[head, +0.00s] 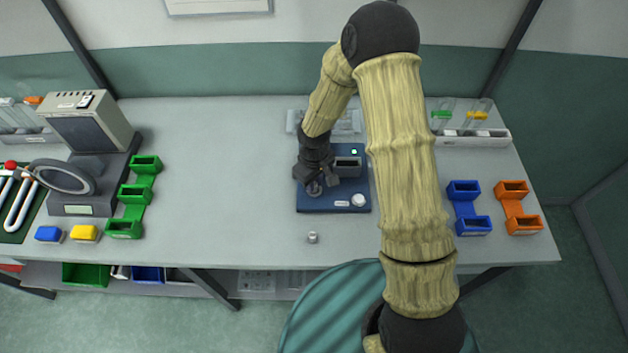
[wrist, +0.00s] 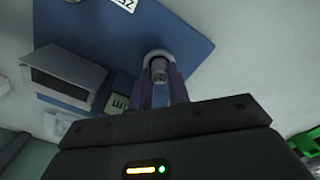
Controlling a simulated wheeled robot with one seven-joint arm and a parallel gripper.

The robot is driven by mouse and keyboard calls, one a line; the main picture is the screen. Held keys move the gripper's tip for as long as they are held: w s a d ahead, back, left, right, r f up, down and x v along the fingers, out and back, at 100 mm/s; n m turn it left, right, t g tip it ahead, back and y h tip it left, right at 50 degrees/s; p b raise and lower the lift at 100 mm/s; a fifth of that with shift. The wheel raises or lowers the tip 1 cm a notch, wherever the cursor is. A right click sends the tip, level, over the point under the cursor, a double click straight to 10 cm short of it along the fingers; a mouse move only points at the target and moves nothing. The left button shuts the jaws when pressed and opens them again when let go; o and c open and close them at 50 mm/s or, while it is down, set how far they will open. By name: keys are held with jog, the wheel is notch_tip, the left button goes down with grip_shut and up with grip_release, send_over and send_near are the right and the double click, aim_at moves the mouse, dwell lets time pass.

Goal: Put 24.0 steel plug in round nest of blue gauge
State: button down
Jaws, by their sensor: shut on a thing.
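The blue gauge (head: 333,206) is a flat board near the middle of the bench. My gripper (head: 314,187) is over its left part. In the wrist view, my gripper (wrist: 160,86) is shut on a small steel plug (wrist: 158,70). The pale ring of the round nest (wrist: 150,54) shows right at the plug's end. I cannot tell how deep the plug sits in it. The gauge's blue board (wrist: 190,35) also shows there. A second small steel plug (head: 313,238) stands on the bench in front of the gauge.
A grey slotted block (head: 347,167) and a white round piece (head: 358,200) are on the gauge. Green bins (head: 135,195) stand at left, blue bins (head: 468,205) and orange bins (head: 516,207) at right. The bench left of the gauge is clear.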

jog(key=c, duration=1.3)
grip_release()
jog(key=shift+o, duration=0.2)
notch_tip(320, 180, up, 18)
jog(key=b, duration=0.1)
jog(key=shift+f+b, duration=0.25)
jog(key=shift+b, duration=0.15)
jog(key=shift+d, duration=0.1)
jog(key=s+d+r+m+t, duration=0.1)
jog(key=s+d+m+t, duration=0.1)
jog(key=s+d+m, duration=0.6)
jog(key=s+d, duration=0.4)
jog(key=d, duration=0.1)
jog(key=shift+s+d+r+m+t, duration=0.25)
jog(key=shift+r+m+t, duration=0.05)
jog(key=shift+r, duration=0.05)
